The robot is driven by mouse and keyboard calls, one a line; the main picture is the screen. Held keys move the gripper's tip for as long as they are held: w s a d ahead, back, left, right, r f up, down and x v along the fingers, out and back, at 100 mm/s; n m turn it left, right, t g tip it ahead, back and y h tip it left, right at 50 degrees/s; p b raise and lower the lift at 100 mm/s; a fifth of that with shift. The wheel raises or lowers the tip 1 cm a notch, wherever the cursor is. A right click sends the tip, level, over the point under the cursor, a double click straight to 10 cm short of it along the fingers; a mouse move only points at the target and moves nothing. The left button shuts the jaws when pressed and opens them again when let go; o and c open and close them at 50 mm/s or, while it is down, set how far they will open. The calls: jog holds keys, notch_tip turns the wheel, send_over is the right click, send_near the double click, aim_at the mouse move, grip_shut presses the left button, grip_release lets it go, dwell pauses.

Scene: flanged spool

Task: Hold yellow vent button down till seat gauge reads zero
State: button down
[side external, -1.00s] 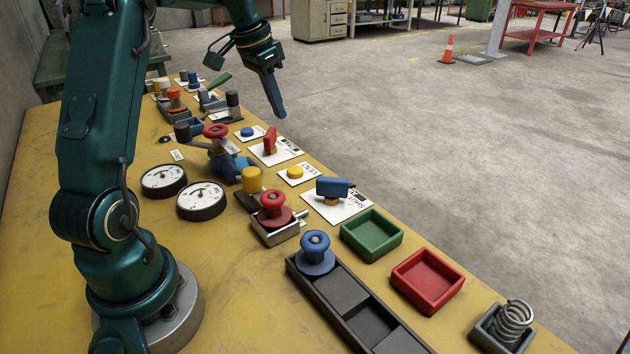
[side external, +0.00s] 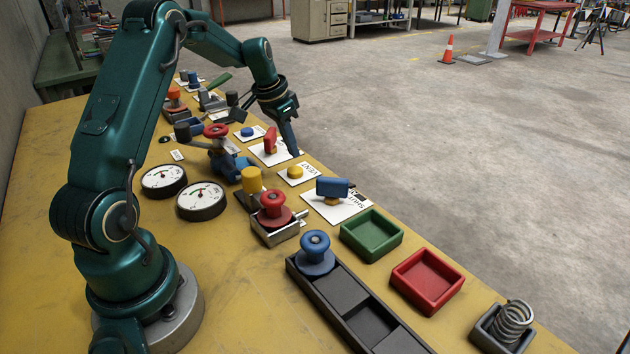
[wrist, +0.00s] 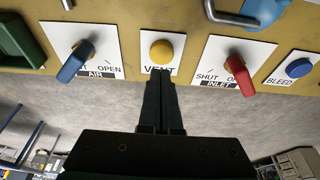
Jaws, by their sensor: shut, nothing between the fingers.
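The yellow vent button (side external: 295,172) sits on a white card lettered VENT near the table's far edge. In the wrist view the vent button (wrist: 162,53) is just beyond my fingertips, with a gap that I cannot measure. My gripper (side external: 296,153) is shut and empty, pointing down, just behind the vent card in the side view; its closed fingers also show in the wrist view (wrist: 161,78). Two round white gauges (side external: 201,200) (side external: 163,181) lie on the table; their readings are too small to tell, and I cannot tell which is the seat gauge.
A blue handle (side external: 332,187) on the AIR card and a red handle (side external: 270,140) on the INLET card flank the vent button. A blue bleed button (side external: 247,131) is beyond. Red (side external: 427,281) and green trays (side external: 372,235) and a spool rack stand nearer.

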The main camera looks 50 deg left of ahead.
aim_at(292, 172)
jog(key=shift+f, duration=1.7)
jog(key=shift+s+f, duration=0.1)
jog(key=shift+f, duration=1.1)
jog(key=shift+s+d, duration=0.1)
jog(key=shift+s, duration=0.05)
jog(key=shift+r, duration=0.5)
jog(key=r, duration=0.3)
jog(key=shift+w+a+r, duration=0.2)
jog(key=shift+w, duration=0.1)
jog(key=v, duration=1)
jog(key=shift+r, duration=0.2)
